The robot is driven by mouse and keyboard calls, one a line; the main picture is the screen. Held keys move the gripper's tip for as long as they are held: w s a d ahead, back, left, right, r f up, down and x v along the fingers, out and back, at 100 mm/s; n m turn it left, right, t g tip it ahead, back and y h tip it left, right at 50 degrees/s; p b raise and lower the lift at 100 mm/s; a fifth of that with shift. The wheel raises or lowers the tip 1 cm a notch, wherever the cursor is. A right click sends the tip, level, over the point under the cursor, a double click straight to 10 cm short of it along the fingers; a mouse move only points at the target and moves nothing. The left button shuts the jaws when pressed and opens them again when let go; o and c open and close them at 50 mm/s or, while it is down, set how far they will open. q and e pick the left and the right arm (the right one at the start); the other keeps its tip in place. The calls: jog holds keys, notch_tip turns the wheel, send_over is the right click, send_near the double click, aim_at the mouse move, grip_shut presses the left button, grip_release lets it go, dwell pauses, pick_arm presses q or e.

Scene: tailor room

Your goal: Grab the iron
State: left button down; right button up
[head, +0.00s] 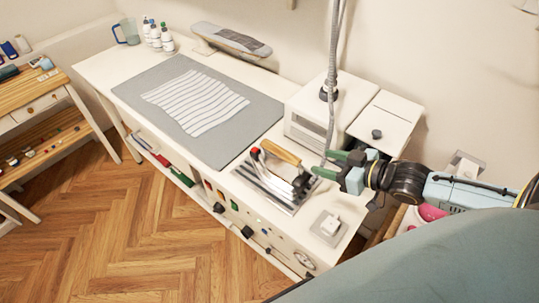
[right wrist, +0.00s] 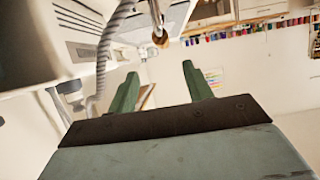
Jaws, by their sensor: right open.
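The iron (head: 299,183) has a wooden handle and a red knob. It rests on a metal plate (head: 262,187) at the right front part of the white table in the head view. My right gripper (head: 323,163) has two green fingers and is just to the right of the iron, apart from its handle as far as I can tell. The fingers are open and empty; they also show spread in the right wrist view (right wrist: 160,80). A small brown piece shows between them there, too little to identify. My left gripper is not in view.
A grey hose (head: 333,85) hangs down close behind my right gripper. White boxes (head: 386,120) stand at the back right of the table. A grey mat (head: 135,89) with striped cloth (head: 196,102) lies to the left. A small white device (head: 328,227) sits at the front right.

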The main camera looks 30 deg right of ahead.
aim_at(294, 157)
jog(key=b+x, duration=0.1)
jog(key=x, duration=0.5)
jog(key=shift+r, duration=0.1)
jog(key=shift+x, duration=0.8)
jog(key=shift+w+a, duration=0.15)
jog(key=shift+w, duration=0.05)
jog(key=x, duration=0.4)
jog(key=shift+a+f, duration=0.25)
jog(key=shift+f, duration=0.15)
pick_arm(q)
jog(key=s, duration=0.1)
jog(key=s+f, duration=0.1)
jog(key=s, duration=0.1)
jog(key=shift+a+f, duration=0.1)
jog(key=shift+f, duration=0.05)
pick_arm(e)
jog(key=shift+w+a+f, duration=0.15)
jog(key=shift+w+f, duration=0.05)
jog(key=shift+w, duration=0.1)
